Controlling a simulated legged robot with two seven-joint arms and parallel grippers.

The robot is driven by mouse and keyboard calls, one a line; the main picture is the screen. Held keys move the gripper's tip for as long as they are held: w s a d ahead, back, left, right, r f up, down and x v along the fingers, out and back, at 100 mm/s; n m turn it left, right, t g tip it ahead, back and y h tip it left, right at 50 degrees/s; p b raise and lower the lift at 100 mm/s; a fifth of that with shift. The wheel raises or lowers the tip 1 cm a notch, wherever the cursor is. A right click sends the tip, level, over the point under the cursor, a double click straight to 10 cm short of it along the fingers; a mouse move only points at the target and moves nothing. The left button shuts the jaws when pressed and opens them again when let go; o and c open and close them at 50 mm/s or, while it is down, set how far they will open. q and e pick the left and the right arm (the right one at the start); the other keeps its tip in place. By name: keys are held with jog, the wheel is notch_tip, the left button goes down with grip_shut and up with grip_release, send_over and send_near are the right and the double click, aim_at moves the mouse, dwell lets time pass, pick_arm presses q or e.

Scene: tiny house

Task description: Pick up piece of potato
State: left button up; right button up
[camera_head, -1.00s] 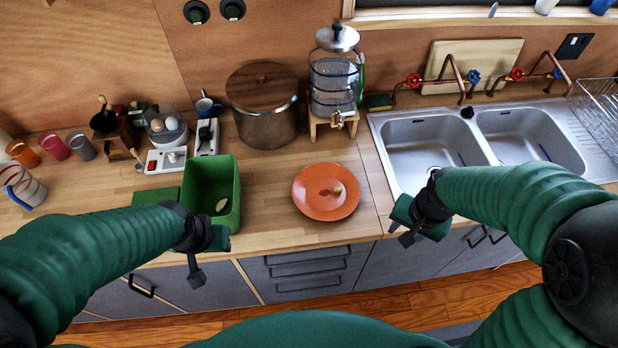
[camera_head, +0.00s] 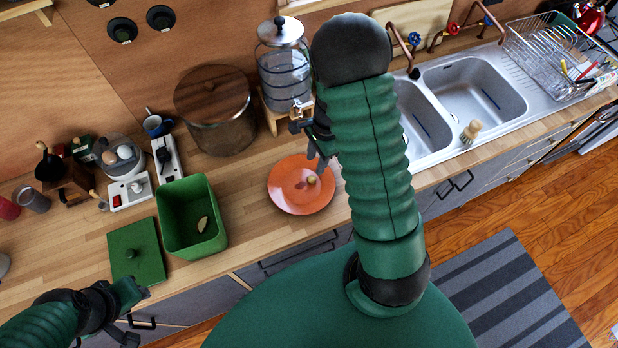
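A small yellowish piece (camera_head: 312,180), which looks like the potato, lies on the orange plate (camera_head: 283,197), beside a dark reddish patch. My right gripper (camera_head: 320,165) points down over the plate's upper right part, close to the piece. Its fingers show nearly edge-on, so I cannot tell their opening or whether they touch the piece. My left gripper (camera_head: 134,312) is at the lower left, in front of the counter edge, with its fingers apart and nothing between them.
A green bin (camera_head: 222,240) left of the plate holds a pale scrap; its green lid (camera_head: 124,262) lies beside it. A wooden-lidded pot (camera_head: 222,138) and a water dispenser (camera_head: 285,75) stand behind the plate. A double sink (camera_head: 470,95) is to the right. Bare counter lies between bin and plate.

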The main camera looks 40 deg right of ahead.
aim_at(313, 177)
jog(key=f, duration=0.2)
jog(key=f+p, duration=0.1)
jog(key=f, duration=0.5)
jog(key=shift+w+a+f, duration=0.1)
jog(key=shift+a+f, duration=0.15)
jog(key=shift+a, duration=0.05)
grip_shut()
